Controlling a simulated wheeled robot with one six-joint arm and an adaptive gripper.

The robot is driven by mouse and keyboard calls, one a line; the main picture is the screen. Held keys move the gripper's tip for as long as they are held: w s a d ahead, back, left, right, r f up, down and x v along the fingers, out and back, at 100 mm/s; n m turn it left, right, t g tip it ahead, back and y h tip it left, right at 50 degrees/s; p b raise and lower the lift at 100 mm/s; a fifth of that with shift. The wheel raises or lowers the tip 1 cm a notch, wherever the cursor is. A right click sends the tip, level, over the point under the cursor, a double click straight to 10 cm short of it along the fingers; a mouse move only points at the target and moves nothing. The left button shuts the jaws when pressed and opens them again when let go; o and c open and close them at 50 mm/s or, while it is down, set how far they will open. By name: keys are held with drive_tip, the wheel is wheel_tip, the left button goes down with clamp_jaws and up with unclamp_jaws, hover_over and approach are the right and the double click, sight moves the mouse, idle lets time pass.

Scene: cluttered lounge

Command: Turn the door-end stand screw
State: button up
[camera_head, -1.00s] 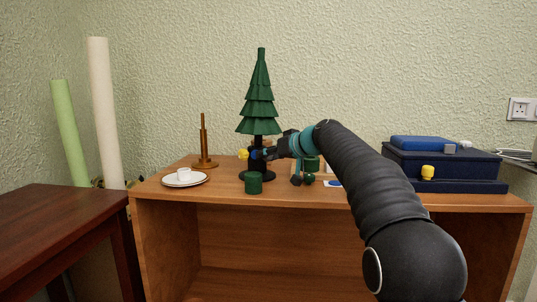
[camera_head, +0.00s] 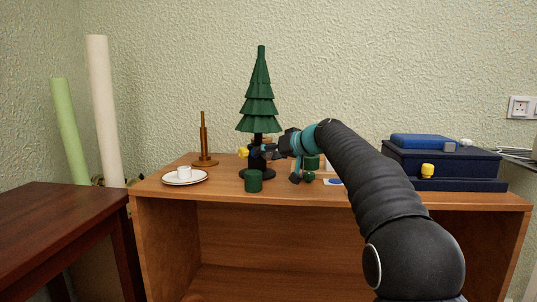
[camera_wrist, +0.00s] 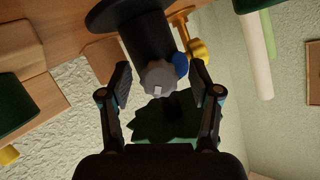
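The green tree (camera_head: 260,95) stands upright in a black stand (camera_head: 257,173) on the wooden cabinet. In the wrist view the stand's dark post (camera_wrist: 145,38) carries a grey screw knob (camera_wrist: 160,77), a blue one (camera_wrist: 181,64) and a yellow one (camera_wrist: 199,49). The yellow knob also shows left of the post in the head view (camera_head: 243,152). My gripper (camera_wrist: 160,80) is open, with one finger on each side of the grey knob and small gaps visible. In the head view my gripper (camera_head: 271,152) is at the post's right side. I cannot tell which knob is door-end.
A green cup (camera_head: 253,181) stands just in front of the stand. A plate with a white cup (camera_head: 184,178) and a wooden peg stand (camera_head: 204,145) are to the left. Blue boxes (camera_head: 443,165) stand at the right.

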drive_tip(key=v, duration=1.2)
drive_tip(key=w+a+f+n+b, duration=0.1)
drive_tip(key=w+a, duration=0.1)
drive_tip(key=a, duration=0.1)
drive_tip(key=w+a+f+n+t+h+b, duration=0.1)
drive_tip(key=w+a, duration=0.1)
drive_tip(key=w+a+f+b, duration=0.1)
drive_tip(key=w+a+f, duration=0.1)
drive_tip(key=a, duration=0.1)
drive_tip(key=shift+w+a+n+t+h+b, duration=0.3)
drive_tip(key=shift+w+a+n, duration=0.05)
drive_tip(key=shift+w+n, duration=0.05)
idle(0.5)
drive_tip(key=c, duration=1.2)
